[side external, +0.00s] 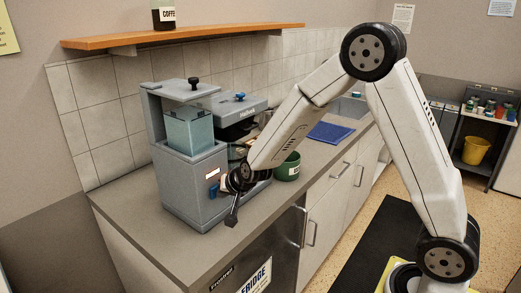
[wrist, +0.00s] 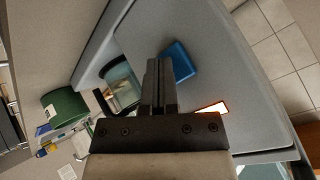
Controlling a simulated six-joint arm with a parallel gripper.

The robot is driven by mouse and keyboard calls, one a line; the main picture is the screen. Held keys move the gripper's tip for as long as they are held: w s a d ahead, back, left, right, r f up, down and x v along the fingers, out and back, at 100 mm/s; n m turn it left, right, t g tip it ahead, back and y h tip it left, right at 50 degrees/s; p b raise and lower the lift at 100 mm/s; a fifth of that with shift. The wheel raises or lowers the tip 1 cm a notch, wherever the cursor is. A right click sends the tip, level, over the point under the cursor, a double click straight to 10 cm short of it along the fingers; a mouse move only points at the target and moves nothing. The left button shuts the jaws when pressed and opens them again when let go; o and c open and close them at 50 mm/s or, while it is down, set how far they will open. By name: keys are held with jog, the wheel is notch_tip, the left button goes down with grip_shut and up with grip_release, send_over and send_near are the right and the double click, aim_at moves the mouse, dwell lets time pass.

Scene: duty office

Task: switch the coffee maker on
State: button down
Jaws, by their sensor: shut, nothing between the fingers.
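The grey coffee maker (side external: 185,190) stands on the counter, with a clear water tank at the upper left. Its front has a lit orange-edged panel (side external: 212,173) and below that a blue switch (side external: 213,190). In the wrist view the blue switch (wrist: 180,62) and lit panel (wrist: 212,108) show on the grey face. My gripper (side external: 222,186) is shut and empty, close in front of that face. In the wrist view its fingertips (wrist: 158,64) are just left of the switch; whether they touch it I cannot tell. The glass pot (wrist: 121,86) is partly hidden.
A green container (side external: 288,167) stands on the counter right of the coffee maker, with a blue mat (side external: 330,132) beyond it. A wooden shelf (side external: 190,37) with a coffee jar (side external: 163,14) hangs above. The counter (side external: 150,232) is clear at the front left.

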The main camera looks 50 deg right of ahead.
jog(key=shift+s, duration=0.85)
jog(key=shift+s, duration=0.15)
jog(key=shift+s, duration=2.85)
jog(key=shift+s, duration=0.1)
